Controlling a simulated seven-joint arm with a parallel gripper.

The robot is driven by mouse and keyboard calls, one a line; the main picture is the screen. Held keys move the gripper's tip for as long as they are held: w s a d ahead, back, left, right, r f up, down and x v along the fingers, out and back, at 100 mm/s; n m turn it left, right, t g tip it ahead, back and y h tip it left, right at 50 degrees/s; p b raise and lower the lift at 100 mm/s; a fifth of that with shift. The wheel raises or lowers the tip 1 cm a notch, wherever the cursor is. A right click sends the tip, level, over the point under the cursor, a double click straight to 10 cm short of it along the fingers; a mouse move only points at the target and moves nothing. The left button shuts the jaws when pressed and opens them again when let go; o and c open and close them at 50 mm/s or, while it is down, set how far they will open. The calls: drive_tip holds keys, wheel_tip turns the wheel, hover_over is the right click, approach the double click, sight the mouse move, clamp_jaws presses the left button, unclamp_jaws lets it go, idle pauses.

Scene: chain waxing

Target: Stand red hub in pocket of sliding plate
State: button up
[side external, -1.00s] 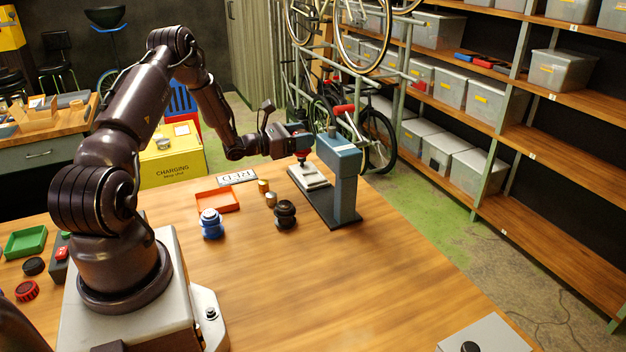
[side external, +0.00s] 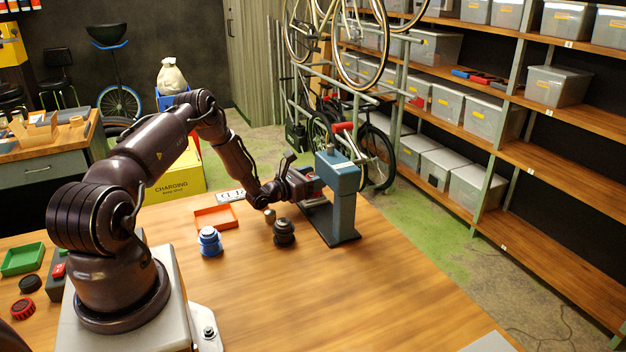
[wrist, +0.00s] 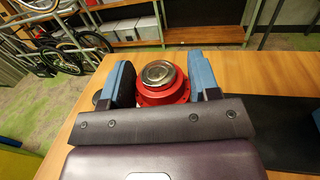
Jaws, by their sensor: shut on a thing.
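My gripper (side external: 312,184) is low at the blue-grey press (side external: 338,195), on its left side. In the wrist view, my gripper (wrist: 160,80) has its two blue pads closed on either side of the red hub (wrist: 150,97), which has a round silver metal top. The hub is mostly hidden by the gripper in the side view. The sliding plate and its pocket are hidden behind my gripper and wrist. I cannot tell whether the hub touches the plate or stands in the pocket.
A blue hub-like part (side external: 210,241) and a black one (side external: 284,233) stand on the table in front of the gripper. An orange tray (side external: 216,217) and a white lettered sign (side external: 230,196) lie to the left.

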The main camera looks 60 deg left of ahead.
drive_tip(key=shift+f, duration=0.3)
drive_tip(key=o, duration=1)
drive_tip(key=shift+o, duration=0.2)
drive_tip(key=shift+r, duration=0.1)
drive_tip(key=s, duration=0.3)
drive_tip(key=shift+s+d+r, duration=0.1)
drive_tip(key=shift+s+d, duration=0.05)
drive_tip(key=shift+d, duration=0.15)
wheel_tip(320, 180, up, 7)
drive_tip(key=shift+w, duration=0.2)
